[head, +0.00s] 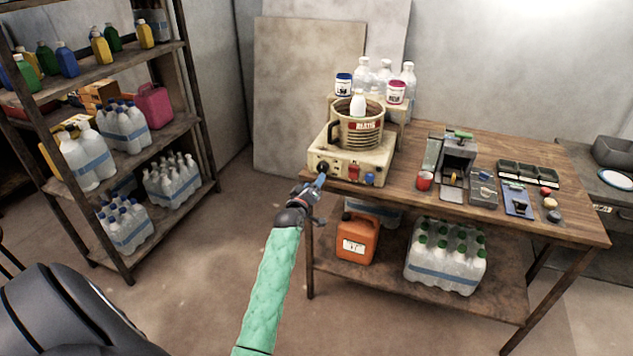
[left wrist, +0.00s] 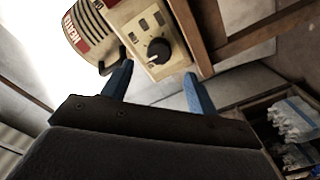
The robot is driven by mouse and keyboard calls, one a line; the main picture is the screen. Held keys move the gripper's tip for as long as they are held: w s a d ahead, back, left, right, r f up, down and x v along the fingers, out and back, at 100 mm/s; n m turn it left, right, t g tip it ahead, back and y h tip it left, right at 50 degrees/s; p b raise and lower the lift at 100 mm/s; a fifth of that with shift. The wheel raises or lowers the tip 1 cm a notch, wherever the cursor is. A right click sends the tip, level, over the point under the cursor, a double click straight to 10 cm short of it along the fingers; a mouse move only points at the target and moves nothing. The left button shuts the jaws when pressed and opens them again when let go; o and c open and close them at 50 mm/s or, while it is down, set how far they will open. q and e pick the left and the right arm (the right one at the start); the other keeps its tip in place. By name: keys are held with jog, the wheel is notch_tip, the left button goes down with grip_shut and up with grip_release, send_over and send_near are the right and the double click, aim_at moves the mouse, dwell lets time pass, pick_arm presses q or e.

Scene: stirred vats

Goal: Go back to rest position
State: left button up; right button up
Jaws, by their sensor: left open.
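My left gripper (head: 318,186) is at the end of the green-sleeved arm, near the front left corner of the table. It is open, with its two blue fingers (left wrist: 158,92) apart and nothing between them in the left wrist view. Just beyond it is the cream heater box (head: 352,160) with dark knobs; it also shows in the left wrist view (left wrist: 140,30) with a black knob (left wrist: 158,50). A ribbed vat (head: 358,132) stands on the box, with a white bottle (head: 357,103) in it. My right gripper is not in view.
The wooden table (head: 570,220) carries small devices, a red cup (head: 425,181) and trays. An orange canister (head: 357,238) and bottle packs (head: 446,258) sit on its lower shelf. A bottle shelf (head: 190,110) stands at left. The floor between (head: 190,265) is clear.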

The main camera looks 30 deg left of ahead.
pick_arm(q)
jog(key=shift+s+d, duration=0.15)
jog(key=shift+s, duration=0.45)
jog(key=s+d+f+m+g+h, duration=0.2)
jog(key=s+d+f+m+g, duration=0.35)
jog(key=d+f, duration=0.45)
jog(key=s+d+f+m+g+h, duration=0.2)
jog(key=s+d+f+m+g, duration=0.4)
jog(key=d+f, duration=0.4)
jog(key=s+d+f+g, duration=0.1)
jog(key=s+d+f, duration=0.4)
jog(key=s, duration=0.6)
jog(key=s+d+f+m+g+h, duration=0.1)
jog(key=s+d+f, duration=0.3)
jog(key=s, duration=0.7)
jog(key=s+d+f+m+g, duration=0.1)
jog(key=s+d+f, duration=0.4)
jog(key=s, duration=0.6)
notch_tip(320, 180, down, 2)
jog(key=shift+s+d+f+g, duration=0.2)
jog(key=shift+s+d+g, duration=0.15)
jog(key=shift+g, duration=0.4)
jog(key=shift+a, duration=0.1)
